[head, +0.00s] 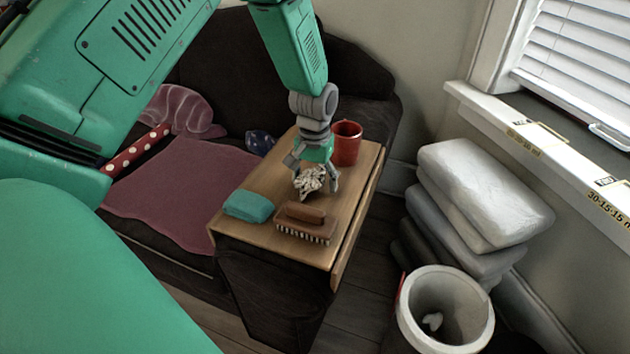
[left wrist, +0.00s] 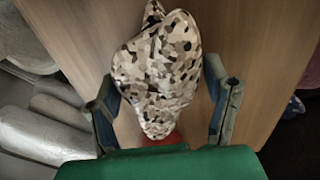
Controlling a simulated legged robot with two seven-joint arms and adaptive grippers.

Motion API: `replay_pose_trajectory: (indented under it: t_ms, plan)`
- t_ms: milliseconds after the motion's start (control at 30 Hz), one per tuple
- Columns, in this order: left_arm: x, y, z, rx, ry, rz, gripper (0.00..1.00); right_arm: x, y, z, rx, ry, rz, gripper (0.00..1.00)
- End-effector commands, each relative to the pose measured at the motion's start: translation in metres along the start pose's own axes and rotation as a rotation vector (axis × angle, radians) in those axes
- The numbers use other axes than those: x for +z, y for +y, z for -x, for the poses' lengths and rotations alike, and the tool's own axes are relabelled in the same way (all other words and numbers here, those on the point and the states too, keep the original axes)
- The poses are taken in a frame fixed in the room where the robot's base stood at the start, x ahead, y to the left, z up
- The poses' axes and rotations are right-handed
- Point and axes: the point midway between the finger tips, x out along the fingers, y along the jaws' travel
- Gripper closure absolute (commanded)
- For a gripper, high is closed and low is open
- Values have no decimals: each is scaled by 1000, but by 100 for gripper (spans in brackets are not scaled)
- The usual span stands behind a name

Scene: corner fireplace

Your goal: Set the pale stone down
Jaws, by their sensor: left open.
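The pale stone (head: 309,181) is a lumpy cream piece mottled with brown and black. It appears to rest on the wooden tabletop (head: 262,185), behind the brush. My left gripper (head: 315,181) is low over the table, open, with its fingers around the stone. In the left wrist view, the stone (left wrist: 158,70) lies between the spread fingers of the left gripper (left wrist: 168,92), with a gap visible on the right; contact on the left is unclear. My right gripper is not in view.
A wooden brush (head: 306,222) and a teal block (head: 249,206) lie in front of the stone. A red mug (head: 346,143) stands just behind the gripper. A dark sofa (head: 225,65) is behind; stacked cushions (head: 480,190) and a white bin (head: 445,310) are right.

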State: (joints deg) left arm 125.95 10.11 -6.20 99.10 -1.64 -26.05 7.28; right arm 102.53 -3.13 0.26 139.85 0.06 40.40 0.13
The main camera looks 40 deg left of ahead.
Motion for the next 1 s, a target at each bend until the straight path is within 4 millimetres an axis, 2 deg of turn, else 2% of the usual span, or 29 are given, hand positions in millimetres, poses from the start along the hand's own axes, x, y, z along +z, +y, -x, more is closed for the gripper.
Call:
replay_pose_trajectory:
  t_ms: [500, 600, 633, 767, 867, 1000]
  plan:
    - [-1, 0, 100, 1, 3, 0, 30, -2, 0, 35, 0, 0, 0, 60]
    - [-1, 0, 110, 0, 2, 0, 30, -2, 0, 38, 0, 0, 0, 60]
    - [-1, 0, 113, 0, 2, 0, 26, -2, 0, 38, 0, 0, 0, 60]
    - [0, 3, 116, 21, 10, 44, 24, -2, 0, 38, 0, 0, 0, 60]
    - [0, 13, 113, 87, 41, 182, 24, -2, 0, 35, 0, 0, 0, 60]
    - [-2, 33, 110, 249, 94, 555, 24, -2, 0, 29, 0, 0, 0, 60]
